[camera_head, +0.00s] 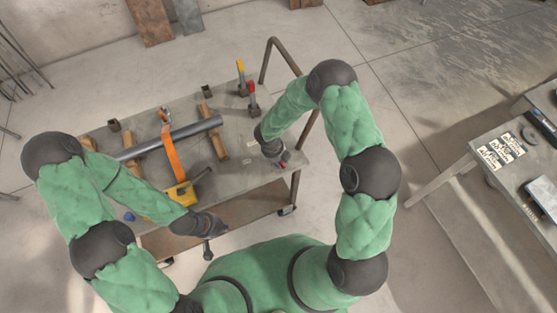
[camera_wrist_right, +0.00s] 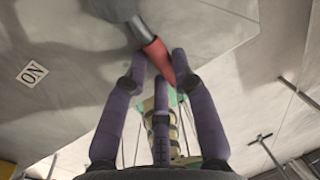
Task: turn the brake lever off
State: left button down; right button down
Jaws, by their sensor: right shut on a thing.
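The brake lever has a red grip (camera_wrist_right: 158,62) on a grey shaft (camera_wrist_right: 143,28) in the right wrist view. A bit of red (camera_head: 285,164) also shows beside my right gripper (camera_head: 273,152) at the right end of the workbench. In the right wrist view, the fingers of my right gripper (camera_wrist_right: 160,75) are closed around the red grip. An "ON" label (camera_wrist_right: 32,74) is on the grey surface left of the lever; no OFF label shows. My left gripper (camera_head: 210,232) is at the bench's near edge, and its fingers are too small to read.
The workbench (camera_head: 225,178) holds a grey pipe (camera_head: 170,138), an orange strap (camera_head: 171,150) and a yellow block (camera_head: 165,207). Yellow-handled (camera_head: 240,69) and red-handled (camera_head: 251,88) upright levers stand at its back edge. Another table (camera_head: 515,185) stands at the right, with open floor between.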

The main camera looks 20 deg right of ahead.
jog(key=c, duration=1)
grip_release()
notch_tip(320, 180, up, 12)
jog(key=a, duration=0.2)
jog(key=shift+s+a+f, duration=0.15)
